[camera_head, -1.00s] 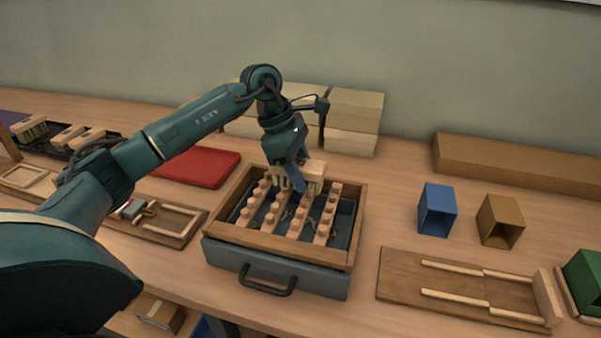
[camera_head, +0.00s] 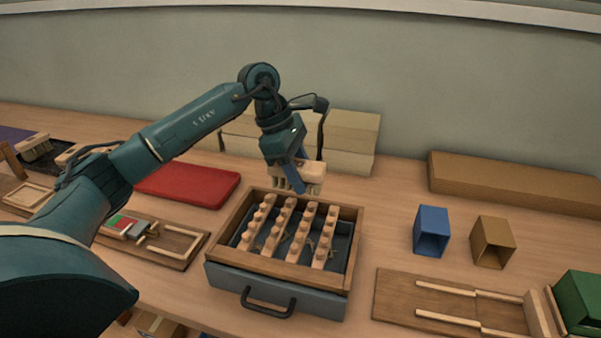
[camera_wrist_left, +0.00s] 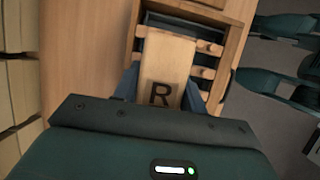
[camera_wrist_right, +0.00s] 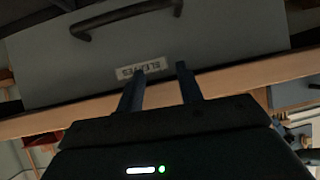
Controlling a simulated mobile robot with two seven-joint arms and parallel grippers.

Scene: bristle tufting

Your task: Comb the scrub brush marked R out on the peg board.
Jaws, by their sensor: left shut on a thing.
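The scrub brush marked R (camera_head: 313,172) has a pale wooden block with bristle tufts hanging below. Its top with the dark R (camera_wrist_left: 160,93) faces the left wrist camera. My left gripper (camera_head: 290,176) is shut on the brush and holds it raised over the back edge of the peg board, apart from the pegs. The peg board (camera_head: 302,229) has several rows of wooden pegs inside a wood-rimmed box, with loose fibres between the rows. My right gripper (camera_wrist_left: 290,90) is not clear here; in its own wrist view its fingers (camera_wrist_right: 159,80) stand apart and empty below the table edge.
A grey drawer front with a black handle (camera_head: 268,303) is under the peg board. A red pad (camera_head: 188,184) lies left. Blue (camera_head: 431,230) and brown (camera_head: 492,242) bins and a railed wooden board (camera_head: 400,300) are right. Pale blocks (camera_head: 350,140) stand behind.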

